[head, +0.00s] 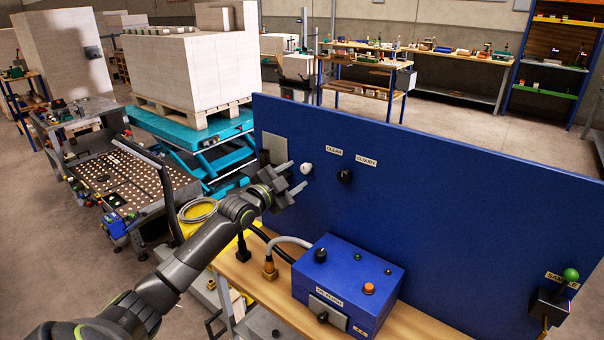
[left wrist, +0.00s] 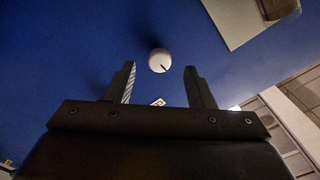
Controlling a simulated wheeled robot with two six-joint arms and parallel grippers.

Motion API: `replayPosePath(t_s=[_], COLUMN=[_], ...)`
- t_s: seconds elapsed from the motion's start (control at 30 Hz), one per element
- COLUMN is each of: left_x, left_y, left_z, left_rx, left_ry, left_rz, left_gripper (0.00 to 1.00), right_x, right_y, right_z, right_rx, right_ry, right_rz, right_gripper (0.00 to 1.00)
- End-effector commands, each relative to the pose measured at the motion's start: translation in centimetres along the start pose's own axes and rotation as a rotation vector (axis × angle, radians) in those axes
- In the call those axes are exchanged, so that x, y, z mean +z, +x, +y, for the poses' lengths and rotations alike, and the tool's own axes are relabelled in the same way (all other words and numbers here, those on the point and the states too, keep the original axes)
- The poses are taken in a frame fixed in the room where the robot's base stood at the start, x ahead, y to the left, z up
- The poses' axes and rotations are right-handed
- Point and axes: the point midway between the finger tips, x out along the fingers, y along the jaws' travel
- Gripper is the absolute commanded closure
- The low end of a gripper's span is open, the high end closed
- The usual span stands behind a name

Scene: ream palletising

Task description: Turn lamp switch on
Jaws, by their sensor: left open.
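A round white knob (head: 306,168) with a dark pointer line sits on the upright blue panel (head: 450,190); no readable lamp label shows beside it. My left gripper (head: 292,180) is just left of the knob in the head view, its jaws apart and empty. In the left wrist view the white knob (left wrist: 159,61) appears beyond and between the two open fingertips (left wrist: 160,78); I cannot tell whether they touch it. A small white tag (left wrist: 158,102) is partly hidden behind the gripper body. My right gripper is not in view.
A black knob (head: 344,176) with CLEAR and CLOUDY labels is right of the white knob. A grey plate (head: 277,149) is on the panel's left end. Below, a blue control box (head: 350,275) and hoses stand on the wooden bench (head: 420,325). A green-topped lever (head: 570,275) is far right.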

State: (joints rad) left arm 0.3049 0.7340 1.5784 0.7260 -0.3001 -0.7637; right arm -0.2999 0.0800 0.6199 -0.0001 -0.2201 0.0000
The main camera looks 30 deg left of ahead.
Motion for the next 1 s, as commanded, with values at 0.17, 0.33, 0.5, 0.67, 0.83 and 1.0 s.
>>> replayPosePath(t_s=[0.17,0.33,0.5,0.67,0.83,1.0], left_x=[0.0,0.0,0.0,0.0,0.0,0.0], left_y=[2.5,3.8,4.2,4.2,4.2,4.2], left_z=[0.0,0.0,0.1,0.1,0.0,0.0], left_rx=[0.0,0.001,0.002,0.001,0.001,0.001], left_ry=[-0.002,0.0,0.001,0.001,0.002,0.002], left_rz=[0.0,0.0,0.0,0.0,0.0,0.0], left_gripper=[0.51,0.51,0.51,0.51,0.67,0.89], right_x=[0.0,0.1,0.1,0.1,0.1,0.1], right_y=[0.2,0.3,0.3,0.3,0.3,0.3], right_z=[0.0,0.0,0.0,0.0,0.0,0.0], right_rx=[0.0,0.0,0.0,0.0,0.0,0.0], right_ry=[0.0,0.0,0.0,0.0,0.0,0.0], right_rz=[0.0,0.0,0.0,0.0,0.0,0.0], right_gripper=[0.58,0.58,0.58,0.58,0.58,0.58])
